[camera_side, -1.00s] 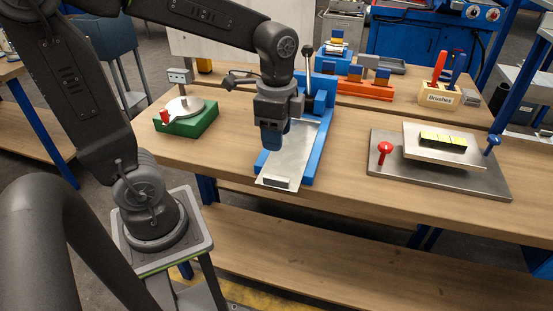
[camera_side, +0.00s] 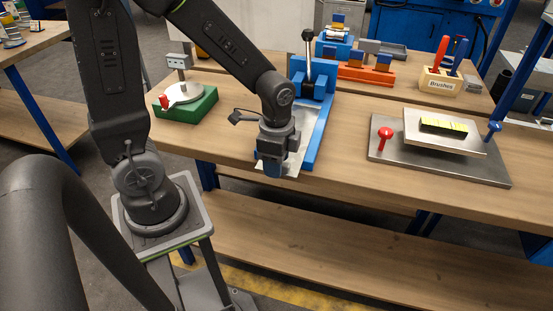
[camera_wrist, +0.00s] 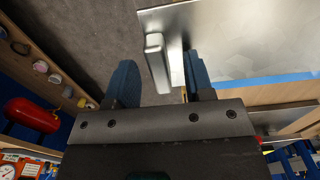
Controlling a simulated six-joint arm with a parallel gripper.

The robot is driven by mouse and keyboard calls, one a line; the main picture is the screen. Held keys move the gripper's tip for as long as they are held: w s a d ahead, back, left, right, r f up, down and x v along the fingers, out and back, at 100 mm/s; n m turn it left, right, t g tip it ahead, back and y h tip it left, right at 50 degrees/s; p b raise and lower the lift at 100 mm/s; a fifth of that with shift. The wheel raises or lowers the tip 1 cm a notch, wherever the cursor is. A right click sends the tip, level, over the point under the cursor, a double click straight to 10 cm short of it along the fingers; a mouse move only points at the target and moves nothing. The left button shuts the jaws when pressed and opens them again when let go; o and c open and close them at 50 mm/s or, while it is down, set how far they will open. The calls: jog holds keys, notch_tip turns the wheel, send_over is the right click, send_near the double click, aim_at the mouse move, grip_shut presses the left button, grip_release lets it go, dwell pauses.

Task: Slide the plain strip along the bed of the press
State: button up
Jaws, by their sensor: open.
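The plain strip (camera_side: 291,164) is a shiny metal sheet lying on the blue bed (camera_side: 316,142) of the press (camera_side: 313,80). In the side view my gripper (camera_side: 272,168) is at the strip's near end, at the front edge of the bench, and hides much of that end. In the wrist view the strip (camera_wrist: 240,40) fills the upper right. Its small upright grey block (camera_wrist: 156,62) appears between my two blue fingers (camera_wrist: 160,72), with a gap on each side. My gripper is open and holds nothing. I cannot tell how deep the block sits between the fingertips.
A green block with a round plate (camera_side: 185,98) stands left of the press. A steel plate with red and blue knobs (camera_side: 440,165) lies to the right. Orange holders (camera_side: 365,75) and a brush box (camera_side: 438,84) stand behind. Bare wood lies right of the bed.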

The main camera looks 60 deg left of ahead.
grip_shut()
dwell(0.3)
jog(key=shift+w+a, duration=0.1)
jog(key=shift+w+a, duration=2.3)
grip_release()
notch_tip(320, 180, up, 14)
jog(key=shift+f, duration=0.1)
